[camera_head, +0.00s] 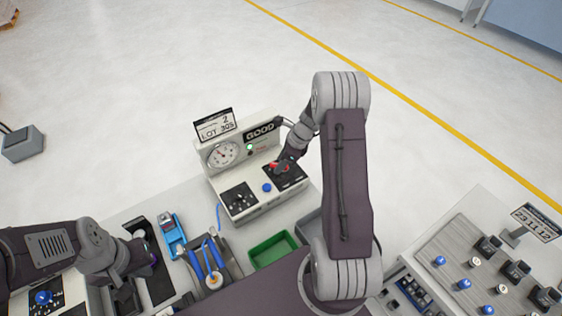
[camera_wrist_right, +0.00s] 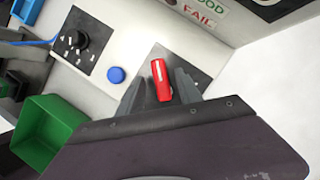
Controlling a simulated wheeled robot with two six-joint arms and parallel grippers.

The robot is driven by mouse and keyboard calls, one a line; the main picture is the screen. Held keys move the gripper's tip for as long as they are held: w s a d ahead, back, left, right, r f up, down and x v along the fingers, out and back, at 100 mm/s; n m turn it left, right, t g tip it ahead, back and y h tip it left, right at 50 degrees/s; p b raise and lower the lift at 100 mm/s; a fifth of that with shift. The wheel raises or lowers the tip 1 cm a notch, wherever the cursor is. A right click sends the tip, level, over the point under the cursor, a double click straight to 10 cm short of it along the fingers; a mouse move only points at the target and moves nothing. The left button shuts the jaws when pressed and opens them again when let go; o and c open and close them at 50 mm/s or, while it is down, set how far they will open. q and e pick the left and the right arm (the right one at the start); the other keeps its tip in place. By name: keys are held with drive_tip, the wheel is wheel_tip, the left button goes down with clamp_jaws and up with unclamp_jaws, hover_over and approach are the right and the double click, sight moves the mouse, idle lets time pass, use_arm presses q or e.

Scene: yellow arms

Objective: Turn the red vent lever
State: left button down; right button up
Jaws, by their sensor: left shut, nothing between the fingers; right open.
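The red vent lever (camera_head: 280,167) sits on a dark plate at the right side of a light grey test station. In the right wrist view the red lever (camera_wrist_right: 161,79) stands between the two fingers of my right gripper (camera_wrist_right: 158,90), which is open with a gap visible on its right side. In the head view my right gripper (camera_head: 284,163) is at the lever and partly hidden by its wrist. My left gripper (camera_head: 148,262) is shut and empty, low over the left of the bench, away from the lever.
The station carries a gauge (camera_head: 223,153), a black knob (camera_head: 239,197) and a blue button (camera_head: 267,187).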

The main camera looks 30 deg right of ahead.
drive_tip(key=shift+w+a+f, duration=0.1)
drive_tip(key=shift+w, duration=0.1)
drive_tip(key=c, duration=0.3)
clamp_jaws()
